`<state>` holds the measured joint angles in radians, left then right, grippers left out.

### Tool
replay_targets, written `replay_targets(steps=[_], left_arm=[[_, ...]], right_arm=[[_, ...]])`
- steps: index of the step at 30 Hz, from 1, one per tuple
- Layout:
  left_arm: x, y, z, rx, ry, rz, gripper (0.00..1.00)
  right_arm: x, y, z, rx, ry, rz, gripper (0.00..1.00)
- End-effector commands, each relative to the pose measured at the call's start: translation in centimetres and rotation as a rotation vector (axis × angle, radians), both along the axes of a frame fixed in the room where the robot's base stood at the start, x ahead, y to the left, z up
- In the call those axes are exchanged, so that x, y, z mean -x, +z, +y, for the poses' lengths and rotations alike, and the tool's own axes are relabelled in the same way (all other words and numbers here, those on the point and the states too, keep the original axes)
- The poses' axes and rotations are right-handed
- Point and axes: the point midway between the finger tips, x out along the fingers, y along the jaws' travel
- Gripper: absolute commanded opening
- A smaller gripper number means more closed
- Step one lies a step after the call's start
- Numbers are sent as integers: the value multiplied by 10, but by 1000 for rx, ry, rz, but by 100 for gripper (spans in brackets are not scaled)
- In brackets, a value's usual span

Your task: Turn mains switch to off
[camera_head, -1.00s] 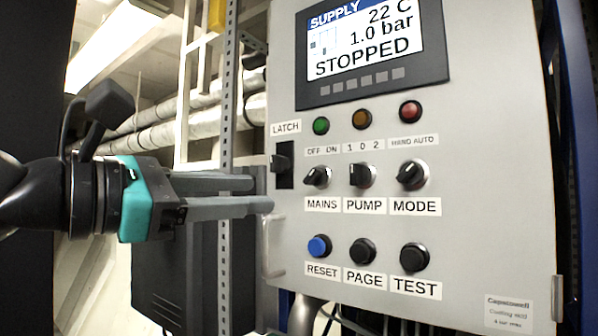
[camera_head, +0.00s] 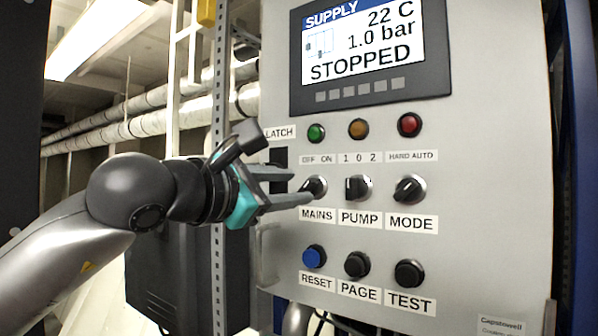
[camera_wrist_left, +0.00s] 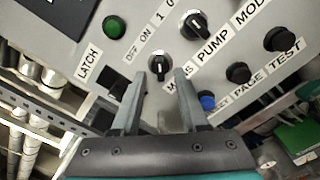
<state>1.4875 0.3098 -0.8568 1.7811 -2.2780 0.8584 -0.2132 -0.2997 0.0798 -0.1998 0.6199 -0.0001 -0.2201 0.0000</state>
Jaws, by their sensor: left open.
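The mains switch (camera_head: 315,186) is a black rotary knob above the MAINS label on the grey control panel (camera_head: 470,250). In the left wrist view the mains switch (camera_wrist_left: 158,66) sits just ahead of and between the fingertips. My left gripper (camera_head: 300,187) is open, its fingers pointing at the panel close to the switch. It also shows in the left wrist view (camera_wrist_left: 168,76), with nothing held between its fingers. In the head view the fingers cover part of the latch area and the left edge of the knob. My right gripper is not in view.
The pump knob (camera_head: 357,188) and mode knob (camera_head: 409,190) stand to the right. Below are the blue reset button (camera_head: 314,257), page button (camera_head: 357,264) and test button (camera_head: 409,273). Lamps and a display (camera_head: 368,55) reading STOPPED are above. A metal post (camera_head: 218,270) stands left.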

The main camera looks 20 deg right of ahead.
Motion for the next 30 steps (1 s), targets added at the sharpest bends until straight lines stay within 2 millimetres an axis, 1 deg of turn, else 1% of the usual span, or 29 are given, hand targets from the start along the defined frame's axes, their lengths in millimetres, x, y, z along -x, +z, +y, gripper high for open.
replay_targets(steps=[1, 6, 17, 20, 27, 29, 30], left_arm=[[-4, 2, -6, 0, -1, 2, 44], [-13, 1, -17, 0, -1, 0, 44], [-16, -1, -20, 0, 0, 0, 44], [-16, -1, -20, 0, 0, 0, 34], [-16, -1, -20, 0, 0, 0, 7], [-16, -1, -20, 0, 0, 0, 0], [-16, -1, -20, 0, 0, 0, 0]], right_arm=[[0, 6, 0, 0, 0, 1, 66], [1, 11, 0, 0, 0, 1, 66], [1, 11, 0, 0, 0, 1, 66], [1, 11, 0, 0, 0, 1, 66], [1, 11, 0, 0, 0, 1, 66], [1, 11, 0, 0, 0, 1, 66], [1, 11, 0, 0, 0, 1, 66]])
